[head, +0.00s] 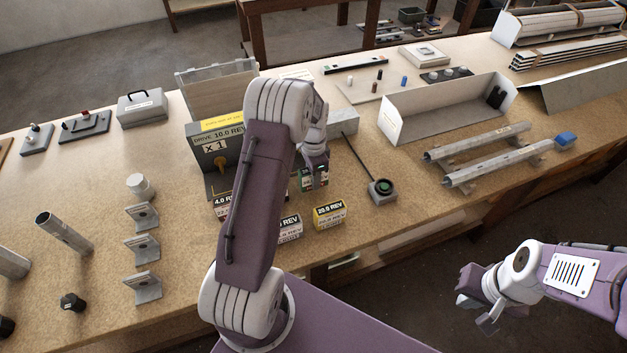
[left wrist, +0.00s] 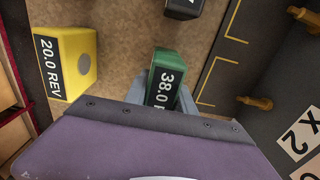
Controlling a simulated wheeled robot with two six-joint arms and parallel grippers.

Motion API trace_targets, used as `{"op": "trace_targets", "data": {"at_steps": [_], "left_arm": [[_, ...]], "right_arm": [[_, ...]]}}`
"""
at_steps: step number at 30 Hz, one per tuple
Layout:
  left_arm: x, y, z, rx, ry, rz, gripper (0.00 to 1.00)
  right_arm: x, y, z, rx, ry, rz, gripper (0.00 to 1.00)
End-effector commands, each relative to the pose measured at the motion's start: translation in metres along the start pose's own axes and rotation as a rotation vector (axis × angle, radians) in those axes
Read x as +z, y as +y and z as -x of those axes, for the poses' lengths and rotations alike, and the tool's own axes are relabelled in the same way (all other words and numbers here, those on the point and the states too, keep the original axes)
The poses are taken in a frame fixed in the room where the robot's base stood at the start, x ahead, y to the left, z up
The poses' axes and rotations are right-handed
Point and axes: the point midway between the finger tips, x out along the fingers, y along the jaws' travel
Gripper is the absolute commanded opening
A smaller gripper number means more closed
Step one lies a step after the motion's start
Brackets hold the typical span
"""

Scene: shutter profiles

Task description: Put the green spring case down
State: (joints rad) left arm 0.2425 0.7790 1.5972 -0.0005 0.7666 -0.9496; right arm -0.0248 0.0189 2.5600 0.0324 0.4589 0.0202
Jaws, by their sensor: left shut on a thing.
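The green spring case (left wrist: 165,75), marked 38.0, is between the fingers of my left gripper (left wrist: 178,100) in the left wrist view. In the head view the green case (head: 320,181) shows under my left gripper (head: 315,172), just right of the grey drive stand (head: 210,150). The left gripper is shut on it. I cannot tell whether its underside touches the bench. My right gripper (head: 474,300) is off the bench's front edge at the lower right, empty, with its fingers apart.
A yellow 20.0 REV case (head: 330,215) stands near the front edge; it also shows in the left wrist view (left wrist: 78,60). Other cases stand partly behind my left arm. A round-button box (head: 382,191) with a cable is to the right. Metal tubes (head: 478,142) lie farther right.

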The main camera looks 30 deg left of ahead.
Motion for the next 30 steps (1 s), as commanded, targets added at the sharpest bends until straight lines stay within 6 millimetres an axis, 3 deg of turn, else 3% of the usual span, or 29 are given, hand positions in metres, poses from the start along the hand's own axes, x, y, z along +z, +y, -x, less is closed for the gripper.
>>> {"op": "trace_targets", "data": {"at_steps": [4,15,16,18,26,30], "left_arm": [[0.000,0.000,-0.018,0.000,0.000,0.000,0.00],[0.000,0.000,-0.023,-0.001,0.001,0.001,0.00],[0.000,0.000,-0.022,-0.001,0.000,0.001,0.39],[0.000,0.000,-0.022,-0.001,0.000,0.001,0.53],[0.000,0.000,-0.022,-0.001,0.000,0.001,0.53],[-0.001,-0.001,-0.009,-0.004,0.003,0.001,0.53]], "right_arm": [[0.000,0.000,0.003,0.000,0.000,0.000,0.00],[0.000,0.000,0.000,0.000,0.000,0.000,0.00],[0.000,0.000,0.001,0.000,0.000,0.000,0.00],[0.000,0.000,0.001,0.000,0.000,0.000,0.00],[0.000,0.000,0.001,0.000,0.000,0.000,0.00],[0.000,0.000,0.002,0.000,0.000,0.000,0.00]]}}
